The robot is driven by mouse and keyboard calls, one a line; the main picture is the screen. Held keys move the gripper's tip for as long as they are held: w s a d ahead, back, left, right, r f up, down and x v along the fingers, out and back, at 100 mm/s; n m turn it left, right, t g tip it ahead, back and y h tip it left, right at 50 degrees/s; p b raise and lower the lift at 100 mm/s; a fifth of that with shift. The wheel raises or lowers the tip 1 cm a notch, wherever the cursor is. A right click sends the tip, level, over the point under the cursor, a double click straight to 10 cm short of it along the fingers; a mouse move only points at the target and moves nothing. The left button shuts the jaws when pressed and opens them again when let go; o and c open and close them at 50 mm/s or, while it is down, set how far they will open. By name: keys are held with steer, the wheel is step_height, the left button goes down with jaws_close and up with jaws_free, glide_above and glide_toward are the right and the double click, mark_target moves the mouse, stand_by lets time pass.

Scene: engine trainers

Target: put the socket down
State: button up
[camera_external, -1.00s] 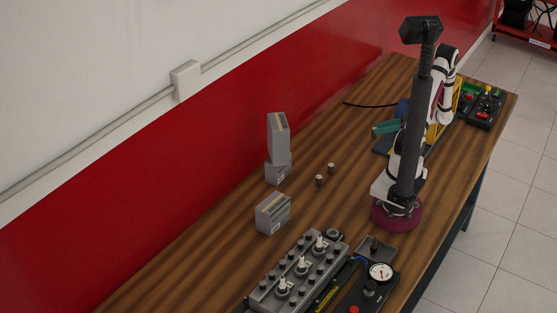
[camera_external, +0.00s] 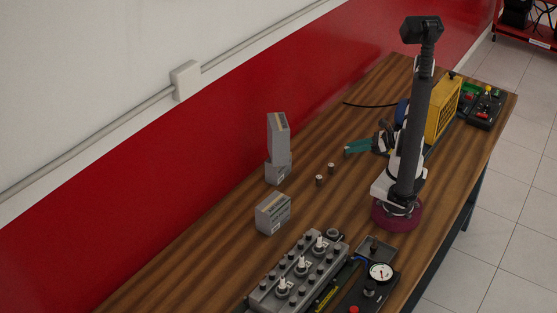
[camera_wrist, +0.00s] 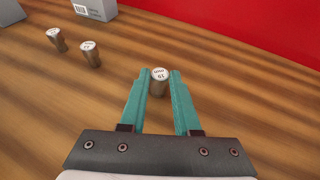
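A small metal socket (camera_wrist: 160,80) with a marked white top sits between the teal fingertips of my gripper (camera_wrist: 160,76) in the wrist view. The fingers appear closed against its sides, and it looks upright. In the external view my gripper (camera_external: 349,150) reaches left, low over the table, with its teal fingers showing; the held socket is too small to make out there. I cannot tell whether its base touches the table. Two similar sockets stand upright on the wood, one (camera_external: 319,180) nearer and one (camera_external: 331,168) farther; both show at left in the wrist view (camera_wrist: 57,40) (camera_wrist: 91,54).
Grey boxes stand beyond the sockets, one stacked pair (camera_external: 278,140) and a single one (camera_external: 272,214). A grey engine block (camera_external: 300,268) and a gauge panel (camera_external: 380,272) lie at the front. A yellow unit (camera_external: 442,108) is behind my arm. Wood around the gripper is clear.

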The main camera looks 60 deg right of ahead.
steer(key=o, duration=0.3)
steer(key=shift+o, duration=0.2)
steer(key=shift+r, duration=0.1)
steer(key=v, duration=1.2)
steer(key=w+a+r+n+g+y, duration=0.45)
steer(key=a+r+n+g, duration=0.35)
steer(key=a+n, duration=0.3)
steer(key=s+a+r+n+g+h, duration=0.2)
steer(key=s+a+r+n+h, duration=0.1)
steer(key=a+n, duration=0.4)
steer(key=s+a+r+n+g+h, duration=0.2)
steer(key=s+a+r+n+h, duration=0.2)
steer(key=a+n, duration=0.3)
steer(key=shift+s+a+r+n+g+h, duration=0.25)
steer(key=shift+s+a+n+h, duration=0.2)
steer(key=shift+s+a, duration=0.3)
